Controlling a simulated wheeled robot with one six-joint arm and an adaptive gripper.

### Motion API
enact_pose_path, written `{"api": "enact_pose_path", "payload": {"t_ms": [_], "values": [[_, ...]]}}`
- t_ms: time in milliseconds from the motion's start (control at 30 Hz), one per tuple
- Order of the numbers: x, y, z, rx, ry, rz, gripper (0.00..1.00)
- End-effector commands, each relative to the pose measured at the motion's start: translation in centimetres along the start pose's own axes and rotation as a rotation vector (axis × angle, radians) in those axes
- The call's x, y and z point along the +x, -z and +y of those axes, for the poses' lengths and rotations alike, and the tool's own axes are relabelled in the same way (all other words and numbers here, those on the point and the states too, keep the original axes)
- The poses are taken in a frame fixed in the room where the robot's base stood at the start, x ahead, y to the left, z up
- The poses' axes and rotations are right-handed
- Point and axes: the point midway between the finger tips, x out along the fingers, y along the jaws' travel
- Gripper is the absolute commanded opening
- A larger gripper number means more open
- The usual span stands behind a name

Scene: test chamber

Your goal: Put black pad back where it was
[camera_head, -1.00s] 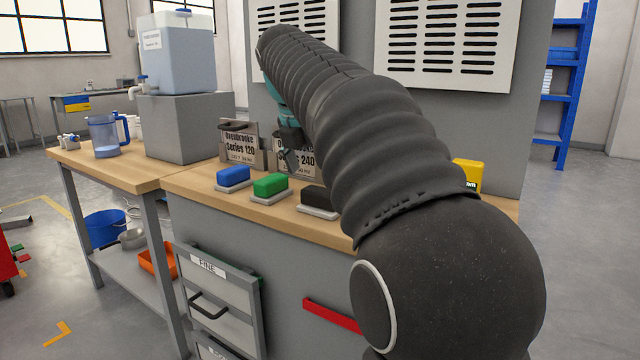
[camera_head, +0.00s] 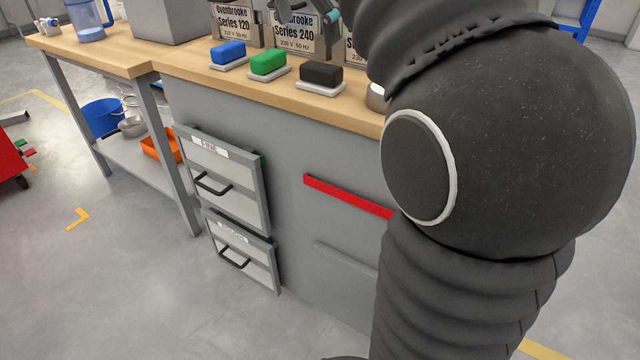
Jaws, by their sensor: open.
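The black pad (camera_head: 321,73) sits on a pale grey base (camera_head: 322,88) on the wooden worktop, to the right of the green pad (camera_head: 269,64) and the blue pad (camera_head: 229,52). Each of those also sits on a pale base. My gripper (camera_head: 305,7) shows only in part at the top edge, in front of the Series 240 box (camera_head: 297,33). It is open, above and behind the pads and apart from the black pad. The rest of it is cut off by the frame.
A round metal-rimmed item (camera_head: 376,97) stands right of the black pad, partly hidden by my arm. A Series 120 box (camera_head: 236,27) stands behind the blue pad. Below, a drawer marked FINE (camera_head: 221,180) stands slightly out, and a red strip (camera_head: 345,195) crosses the front.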

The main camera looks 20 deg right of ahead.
Motion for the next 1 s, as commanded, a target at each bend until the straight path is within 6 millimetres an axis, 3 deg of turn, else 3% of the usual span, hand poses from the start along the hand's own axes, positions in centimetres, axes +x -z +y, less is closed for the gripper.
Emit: {"api": "enact_pose_path", "payload": {"t_ms": [367,700,833,1000], "values": [[5.5,8.7,-8.5,0.833,-0.106,0.142,1.0],[13.3,17.4,-16.9,1.611,-0.083,0.342,1.0],[15.7,19.8,-19.1,1.821,-0.052,0.397,1.0],[17.1,21.3,-20.2,1.95,-0.032,0.431,1.0]]}}
